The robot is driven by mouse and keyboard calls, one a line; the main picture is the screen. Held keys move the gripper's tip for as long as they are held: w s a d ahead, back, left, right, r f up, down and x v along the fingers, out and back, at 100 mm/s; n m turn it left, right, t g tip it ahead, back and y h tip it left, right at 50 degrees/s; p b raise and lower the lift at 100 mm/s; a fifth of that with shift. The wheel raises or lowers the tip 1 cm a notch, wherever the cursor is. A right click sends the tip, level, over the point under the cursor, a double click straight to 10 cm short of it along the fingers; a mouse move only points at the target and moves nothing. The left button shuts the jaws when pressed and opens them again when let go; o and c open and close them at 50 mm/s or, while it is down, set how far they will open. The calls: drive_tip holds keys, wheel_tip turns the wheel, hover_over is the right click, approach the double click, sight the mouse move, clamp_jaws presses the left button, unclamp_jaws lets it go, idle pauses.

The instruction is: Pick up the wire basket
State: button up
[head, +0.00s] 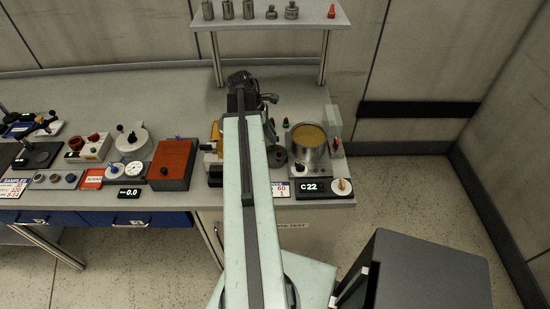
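I cannot pick out the wire basket in the head view; my arm covers part of the bench where several small devices stand. My arm reaches up the middle of the view over the bench (330,181), and its dark far end is above the back of the bench. I cannot make out the fingers of my gripper there, so I cannot tell whether they are open or shut. A round metal pot (309,158) with yellow-brown contents stands to the right of my arm, on a unit with a "C 22" display (311,187).
A raised shelf (300,20) with several metal weights spans the back. Left of my arm are a red-brown box (172,163), a round white device (133,139) and several small instruments. A dark grey box (420,270) stands at lower right.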

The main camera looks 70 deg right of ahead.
sight(275, 152)
drive_tip(key=shift+s+d+f, duration=0.1)
drive_tip(key=shift+s+f, duration=0.1)
drive_tip(key=shift+f, duration=0.25)
drive_tip(key=b+x, duration=0.4)
drive_tip(key=x, duration=0.1)
drive_tip(key=shift+d+f+b, duration=0.1)
drive_tip(key=shift+b, duration=0.3)
drive_tip(key=shift+r, duration=0.2)
clamp_jaws()
